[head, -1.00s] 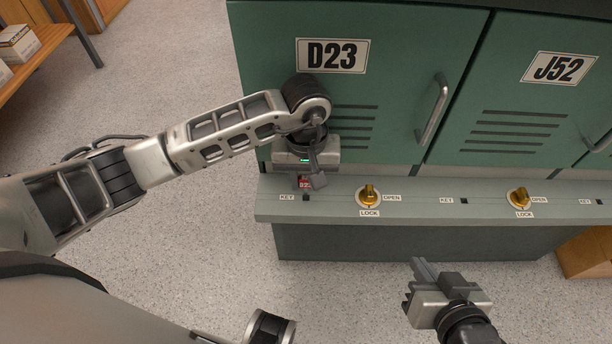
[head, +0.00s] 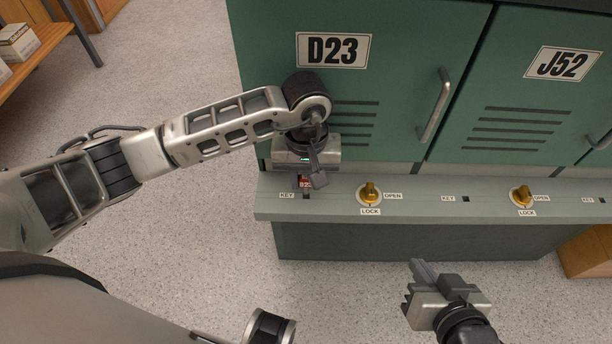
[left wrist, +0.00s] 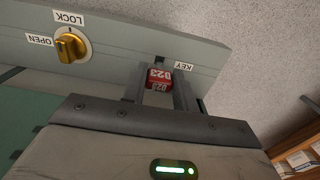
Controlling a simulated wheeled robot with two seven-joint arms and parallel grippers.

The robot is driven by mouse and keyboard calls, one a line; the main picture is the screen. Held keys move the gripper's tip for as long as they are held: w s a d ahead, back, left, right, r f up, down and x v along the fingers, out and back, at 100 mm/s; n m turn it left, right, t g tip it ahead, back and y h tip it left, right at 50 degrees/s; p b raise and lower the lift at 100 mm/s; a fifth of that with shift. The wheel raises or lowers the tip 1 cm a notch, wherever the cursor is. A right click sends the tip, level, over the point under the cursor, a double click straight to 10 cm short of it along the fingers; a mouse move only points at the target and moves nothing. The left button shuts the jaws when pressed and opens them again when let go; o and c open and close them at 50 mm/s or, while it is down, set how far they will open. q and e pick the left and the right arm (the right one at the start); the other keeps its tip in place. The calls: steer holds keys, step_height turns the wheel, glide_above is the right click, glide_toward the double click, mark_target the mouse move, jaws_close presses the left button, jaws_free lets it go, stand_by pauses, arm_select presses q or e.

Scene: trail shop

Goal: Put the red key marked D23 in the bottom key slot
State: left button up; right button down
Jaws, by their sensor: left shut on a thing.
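My left gripper (head: 309,181) is shut on the small red key (head: 304,182), just above the ledge below the D23 door. In the left wrist view the red key (left wrist: 158,78), with white D23 lettering, sits between the two dark fingers. The dark key slot (head: 306,196) beside the KEY label is just in front of the key in the head view. The key looks apart from it, but the fingers hide part of the gap. My right gripper (head: 418,283) is over the floor at the lower right, away from the ledge; its finger opening is unclear.
A yellow knob (head: 370,193) marked OPEN and LOCK stands right of the slot. Another knob (head: 521,196) and key slot (head: 465,199) lie further right. The green D23 locker door (head: 350,90) rises close behind my left gripper.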

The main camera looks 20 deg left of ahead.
mark_target(306, 188)
arm_select(q)
steer(key=shift+f+b, duration=0.15)
steer(key=shift+b, duration=0.2)
stand_by(0.7)
steer(key=shift+f, duration=0.2)
steer(key=shift+f+b, duration=0.65)
steer(key=shift+b, duration=0.2)
steer(key=shift+f, duration=0.15)
steer(key=shift+f+b, duration=0.35)
steer(key=shift+b, duration=0.25)
steer(key=shift+f, duration=0.15)
steer(key=o, duration=1)
